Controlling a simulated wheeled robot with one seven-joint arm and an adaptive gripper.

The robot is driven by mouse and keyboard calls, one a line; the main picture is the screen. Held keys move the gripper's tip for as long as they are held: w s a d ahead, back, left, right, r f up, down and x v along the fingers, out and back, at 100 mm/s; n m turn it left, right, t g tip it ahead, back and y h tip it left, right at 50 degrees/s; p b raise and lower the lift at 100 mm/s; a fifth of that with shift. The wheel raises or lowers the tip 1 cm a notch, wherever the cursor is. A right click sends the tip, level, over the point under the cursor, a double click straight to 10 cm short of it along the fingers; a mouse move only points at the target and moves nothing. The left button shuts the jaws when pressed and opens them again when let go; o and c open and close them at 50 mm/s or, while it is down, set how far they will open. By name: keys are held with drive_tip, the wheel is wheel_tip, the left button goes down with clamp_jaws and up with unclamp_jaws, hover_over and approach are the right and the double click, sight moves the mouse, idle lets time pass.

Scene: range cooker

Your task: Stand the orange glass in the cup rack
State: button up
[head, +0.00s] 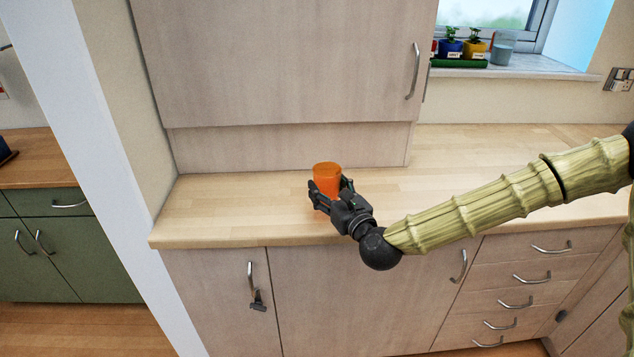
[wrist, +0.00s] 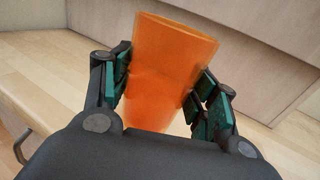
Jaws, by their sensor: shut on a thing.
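The orange glass (head: 327,176) is in my gripper (head: 328,194) above or on the wooden worktop, near its left end. In the wrist view the orange glass (wrist: 170,65) sits between the two green-padded fingers of my gripper (wrist: 165,90), which are shut on its sides. It looks roughly upright, slightly tilted in the wrist view. Its lower part is partly hidden by my gripper, so I cannot tell whether it touches the worktop. No cup rack shows in either view.
The wooden worktop (head: 245,205) is clear around the glass. A tall cabinet front (head: 280,60) stands behind it. Drawers and doors with handles are below.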

sight(319, 174)
drive_tip(key=x, duration=0.2)
drive_tip(key=p+x, duration=0.1)
drive_tip(key=x, duration=0.2)
drive_tip(key=d+x, duration=0.1)
drive_tip(key=x, duration=0.1)
drive_tip(key=shift+w+a+f+p, duration=0.1)
drive_tip(key=shift+w+f+p, duration=0.3)
drive_tip(key=shift+w, duration=0.1)
drive_tip(key=shift+f+p, duration=0.8)
drive_tip(key=shift+f, duration=0.9)
drive_tip(key=shift+f, duration=0.15)
drive_tip(key=o, duration=1.1)
drive_tip(key=shift+o, duration=0.6)
